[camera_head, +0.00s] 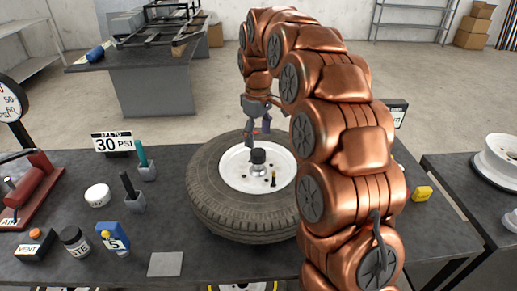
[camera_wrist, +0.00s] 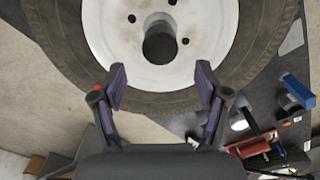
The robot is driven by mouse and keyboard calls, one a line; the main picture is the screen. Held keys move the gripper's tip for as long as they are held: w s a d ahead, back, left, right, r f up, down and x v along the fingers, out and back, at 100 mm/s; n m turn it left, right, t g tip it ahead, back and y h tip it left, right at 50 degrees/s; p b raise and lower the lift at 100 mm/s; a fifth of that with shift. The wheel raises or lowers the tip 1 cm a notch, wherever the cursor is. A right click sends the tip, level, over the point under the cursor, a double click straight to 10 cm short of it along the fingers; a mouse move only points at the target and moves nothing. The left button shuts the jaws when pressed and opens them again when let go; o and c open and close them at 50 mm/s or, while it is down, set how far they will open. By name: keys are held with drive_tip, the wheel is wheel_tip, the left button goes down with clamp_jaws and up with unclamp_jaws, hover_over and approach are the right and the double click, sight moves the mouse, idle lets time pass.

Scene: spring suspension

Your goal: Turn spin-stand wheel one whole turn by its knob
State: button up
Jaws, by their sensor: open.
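The wheel lies flat on the dark bench, with a black tyre (camera_head: 225,205) and a white rim (camera_head: 238,178). A dark round-topped post (camera_head: 258,157) stands near the middle of the rim; it also shows in the wrist view (camera_wrist: 160,43). A small yellow and dark peg (camera_head: 274,178) stands on the rim nearer the front. I cannot tell for sure which of these is the knob. My gripper (camera_head: 259,137) is open and empty above the far part of the wheel, apart from the post. In the wrist view, my gripper (camera_wrist: 161,84) has its fingers wide apart.
A 30 PSI sign (camera_head: 112,143), holders with green and black handles (camera_head: 133,202), a blue block (camera_head: 113,237) and a red tool (camera_head: 38,185) stand left of the wheel. A side table (camera_head: 465,180) holds a white rim.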

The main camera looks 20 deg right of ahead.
sight(258, 152)
drive_tip(key=shift+f+p, duration=1)
drive_tip(key=shift+f, duration=2.3)
drive_tip(key=shift+c, duration=0.3)
clamp_jaws()
